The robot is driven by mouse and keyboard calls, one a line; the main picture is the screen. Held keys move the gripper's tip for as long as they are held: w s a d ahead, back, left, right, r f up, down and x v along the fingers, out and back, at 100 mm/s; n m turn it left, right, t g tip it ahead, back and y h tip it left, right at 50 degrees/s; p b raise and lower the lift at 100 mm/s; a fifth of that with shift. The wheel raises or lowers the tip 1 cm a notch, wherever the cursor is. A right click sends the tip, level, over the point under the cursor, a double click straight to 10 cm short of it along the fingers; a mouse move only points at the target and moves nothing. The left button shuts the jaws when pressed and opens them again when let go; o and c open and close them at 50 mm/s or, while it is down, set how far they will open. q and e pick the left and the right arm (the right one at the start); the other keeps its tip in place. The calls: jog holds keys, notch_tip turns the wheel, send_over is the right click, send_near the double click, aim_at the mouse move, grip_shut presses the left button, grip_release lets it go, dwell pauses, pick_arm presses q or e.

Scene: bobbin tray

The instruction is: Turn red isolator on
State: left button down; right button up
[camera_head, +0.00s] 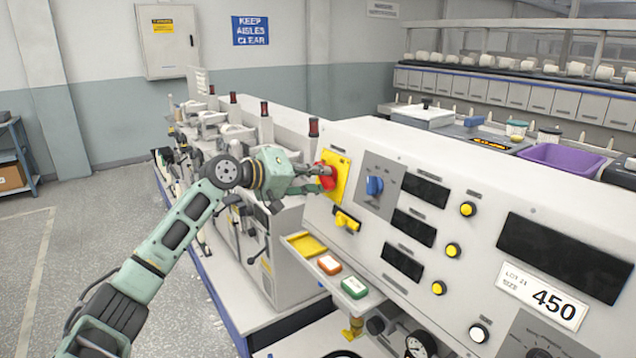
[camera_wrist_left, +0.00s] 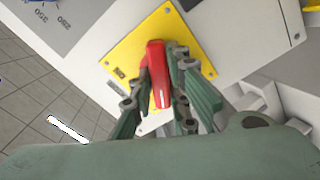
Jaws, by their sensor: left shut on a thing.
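The red isolator (camera_head: 326,181) is a red handle on a yellow plate (camera_head: 343,165) at the left end of the white sloped control panel. My left gripper (camera_head: 312,180) is at the handle, with its fingers shut on it. In the left wrist view the red handle (camera_wrist_left: 157,75) lies between the two fingers of my left gripper (camera_wrist_left: 160,95), in front of the yellow plate (camera_wrist_left: 122,50). The lower part of the handle is partly hidden by the fingers. My right gripper is in neither view.
A blue knob (camera_head: 375,186) sits just right of the yellow plate, and a yellow switch (camera_head: 347,221) sits below it. A machine row with dark-red-topped posts stands behind my left arm. The floor at left is clear.

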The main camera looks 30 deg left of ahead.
pick_arm(q)
jog(key=m+b, duration=0.1)
jog(key=m, duration=0.1)
jog(key=m+b, duration=0.1)
jog(key=m, duration=0.1)
jog(key=m+b, duration=0.1)
jog(key=m, duration=0.1)
jog(key=shift+f+m, duration=0.25)
jog(key=shift+m, duration=0.05)
jog(key=m+b, duration=0.1)
jog(key=m, duration=0.3)
jog(key=shift+d+m+b, duration=0.1)
jog(key=shift+m+b, duration=0.25)
jog(key=shift+m, duration=0.35)
jog(key=c, duration=1.7)
grip_release()
jog(key=shift+s+r, duration=0.1)
jog(key=shift+r, duration=0.1)
jog(key=v, duration=1.2)
jog(key=shift+f, duration=0.1)
